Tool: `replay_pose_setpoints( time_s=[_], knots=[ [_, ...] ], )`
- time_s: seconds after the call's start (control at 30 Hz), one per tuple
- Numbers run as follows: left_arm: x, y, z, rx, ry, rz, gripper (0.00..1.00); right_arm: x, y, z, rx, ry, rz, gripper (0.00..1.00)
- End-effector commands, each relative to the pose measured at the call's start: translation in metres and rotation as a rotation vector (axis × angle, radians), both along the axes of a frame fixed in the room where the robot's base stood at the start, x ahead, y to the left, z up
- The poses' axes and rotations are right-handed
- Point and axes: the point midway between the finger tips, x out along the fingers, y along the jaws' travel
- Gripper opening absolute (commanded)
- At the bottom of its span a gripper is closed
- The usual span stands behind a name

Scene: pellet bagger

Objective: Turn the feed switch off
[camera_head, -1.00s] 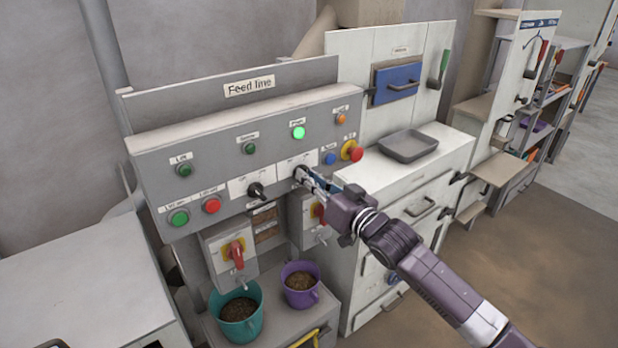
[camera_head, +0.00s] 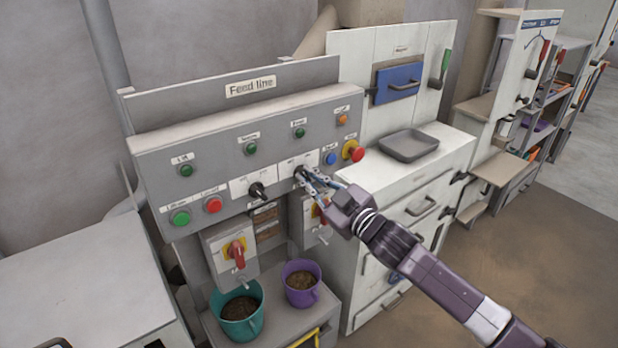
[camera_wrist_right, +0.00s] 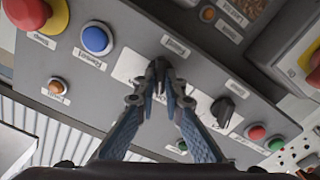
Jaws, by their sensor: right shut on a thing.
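The grey control panel (camera_head: 215,160) headed "Feed line" carries two black rotary switches on white plates. My right gripper (camera_head: 302,176) is shut on the right-hand black switch, which its fingers mostly hide; in the right wrist view the fingers (camera_wrist_right: 160,75) meet around this feed switch. The other black switch (camera_head: 257,191) stands free to its left and also shows in the right wrist view (camera_wrist_right: 222,110). The green lamp (camera_head: 299,132) above the held switch is dark. My left gripper cannot be made out in the head view.
A blue button (camera_head: 330,158) and a red stop button (camera_head: 354,151) sit close right of the held switch. A red-handled isolator (camera_head: 236,252) hangs below. A teal bucket (camera_head: 241,310) and a purple bucket (camera_head: 301,284) stand under the panel.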

Motion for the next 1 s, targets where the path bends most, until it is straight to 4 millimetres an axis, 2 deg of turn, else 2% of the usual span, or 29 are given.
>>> replay_pose_setpoints(
  time_s=[0.57,0.6,0.77,1.0],
  knots=[
    [0.0000,-0.0001,0.0003,0.000,0.000,0.000,0.40,0.0000,0.0000,-0.0004,-0.033,-0.023,0.000,0.00],
    [0.0000,-0.0001,0.0003,0.000,0.000,0.000,0.40,0.0000,0.0000,-0.0004,-0.033,-0.023,0.000,0.10],
    [0.0001,-0.0001,0.0003,0.000,0.000,0.000,0.40,0.0000,0.0000,-0.0004,-0.032,-0.022,0.000,0.27],
    [-0.0006,0.0010,0.0002,0.001,0.001,0.001,0.40,-0.0002,-0.0001,-0.0003,-0.030,-0.022,0.000,0.27]
  ],
)
